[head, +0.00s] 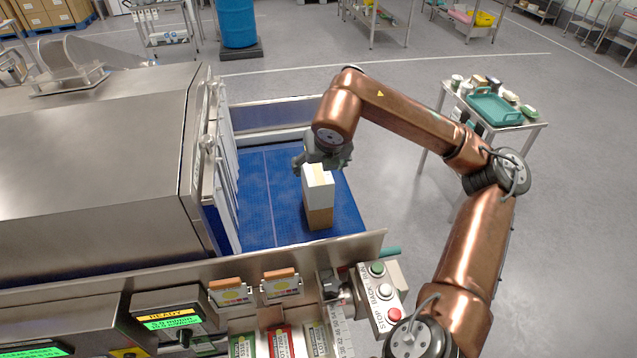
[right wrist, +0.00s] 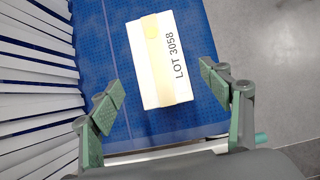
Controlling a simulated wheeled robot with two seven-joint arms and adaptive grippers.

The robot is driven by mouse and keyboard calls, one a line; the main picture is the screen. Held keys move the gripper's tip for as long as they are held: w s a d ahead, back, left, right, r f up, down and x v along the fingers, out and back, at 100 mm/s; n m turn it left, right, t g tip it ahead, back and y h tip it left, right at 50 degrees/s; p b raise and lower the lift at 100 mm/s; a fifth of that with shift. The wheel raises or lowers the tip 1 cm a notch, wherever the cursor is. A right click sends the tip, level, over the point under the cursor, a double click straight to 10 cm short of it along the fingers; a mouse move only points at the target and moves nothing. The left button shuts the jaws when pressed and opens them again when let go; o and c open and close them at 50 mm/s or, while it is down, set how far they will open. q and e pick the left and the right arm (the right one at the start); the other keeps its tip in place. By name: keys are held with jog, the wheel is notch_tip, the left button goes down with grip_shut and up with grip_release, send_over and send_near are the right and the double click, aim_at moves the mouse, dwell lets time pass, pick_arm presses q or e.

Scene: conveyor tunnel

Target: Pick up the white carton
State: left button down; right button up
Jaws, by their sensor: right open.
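The white carton (head: 319,188) stands on the blue conveyor belt (head: 273,205) just outside the tunnel mouth. Its upper part is white with a cream strip, and its lower part in the head view is brown; I cannot tell whether that is a separate box beneath it. In the right wrist view the carton's white face (right wrist: 157,62) reads "LOT 3058". My right gripper (head: 318,158) is directly above and behind the carton. In the right wrist view the open jaws (right wrist: 160,92) stand on either side of the carton's near end, apart from it. My left gripper is not in view.
The steel tunnel (head: 95,160) with white strip curtains (right wrist: 38,75) stands left of the carton. A control box with buttons (head: 380,292) is in front. A side table with a teal tray (head: 493,108) stands at the right. The belt around the carton is clear.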

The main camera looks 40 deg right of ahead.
aim_at(318, 172)
jog(key=shift+d+f, duration=0.1)
jog(key=shift+f, duration=0.2)
jog(key=x, duration=0.7)
jog(key=shift+w+d+r+p, duration=0.1)
jog(key=shift+w+p, duration=0.1)
jog(key=shift+p, duration=0.15)
jog(key=shift+f+b, duration=0.2)
jog(key=shift+b, duration=0.25)
jog(key=shift+c, duration=0.6)
jog(key=c, duration=1.6)
